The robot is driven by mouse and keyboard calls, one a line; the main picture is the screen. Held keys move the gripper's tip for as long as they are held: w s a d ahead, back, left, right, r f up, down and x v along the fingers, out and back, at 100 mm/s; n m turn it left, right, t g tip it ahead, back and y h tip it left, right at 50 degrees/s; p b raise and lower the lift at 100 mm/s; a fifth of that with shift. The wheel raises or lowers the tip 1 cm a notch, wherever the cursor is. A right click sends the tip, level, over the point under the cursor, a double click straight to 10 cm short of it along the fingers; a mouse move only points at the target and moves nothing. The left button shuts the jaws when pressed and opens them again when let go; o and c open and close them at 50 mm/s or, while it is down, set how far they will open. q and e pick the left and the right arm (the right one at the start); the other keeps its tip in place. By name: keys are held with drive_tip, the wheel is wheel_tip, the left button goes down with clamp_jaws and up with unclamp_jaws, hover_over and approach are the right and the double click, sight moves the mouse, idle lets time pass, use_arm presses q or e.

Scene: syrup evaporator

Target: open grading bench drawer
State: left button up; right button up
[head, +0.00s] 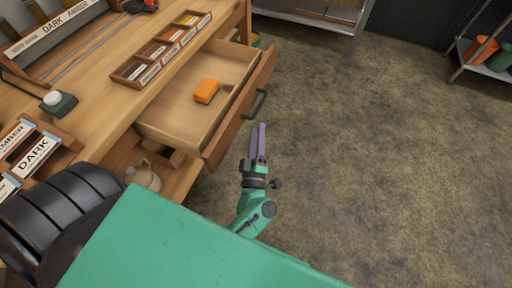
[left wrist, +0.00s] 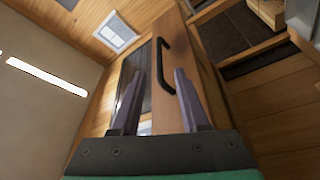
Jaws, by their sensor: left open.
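The grading bench drawer (head: 178,118) stands pulled out from the wooden bench in the head view. An orange block (head: 207,91) lies inside it. The drawer's dark bar handle (head: 260,104) is on its front; the handle also shows in the left wrist view (left wrist: 165,68). My left gripper (head: 258,127) is just in front of the drawer front, near the handle and apart from it in the head view. In the left wrist view its two purple fingers (left wrist: 160,85) are spread, with nothing visibly held between them. My right gripper is not in view.
The bench top (head: 100,95) carries a sectioned wooden tray (head: 162,48), label cards (head: 35,153) and a small green device (head: 58,103). A jug (head: 143,177) stands below the drawer. The floor (head: 380,150) to the right is clear.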

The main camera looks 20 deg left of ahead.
use_arm(q)
drive_tip(key=v, duration=0.4)
drive_tip(key=shift+s+d, duration=0.1)
drive_tip(key=shift+s, duration=0.2)
drive_tip(key=shift+f, duration=0.1)
drive_tip(key=s+d+f+m+g+h, duration=0.25)
drive_tip(key=f+m+h, duration=0.3)
drive_tip(key=f, duration=0.55)
drive_tip(key=s+d+f+m+g+h, duration=0.15)
drive_tip(key=f+m+g+h, duration=0.25)
drive_tip(key=f+m, duration=0.5)
drive_tip(key=s+a+f+m+g+y+p, duration=0.1)
drive_tip(key=s+a+f+m+g, duration=0.1)
drive_tip(key=s+a+f+g, duration=0.4)
drive_tip(key=s+a+f+m+g+y+p, duration=0.1)
drive_tip(key=s+a+f+g, duration=0.4)
drive_tip(key=s, duration=1.2)
drive_tip(key=a+f+m, duration=0.1)
drive_tip(key=a+f, duration=0.3)
drive_tip(key=f, duration=0.3)
drive_tip(key=shift+f+g, duration=0.3)
drive_tip(key=shift+g, duration=0.05)
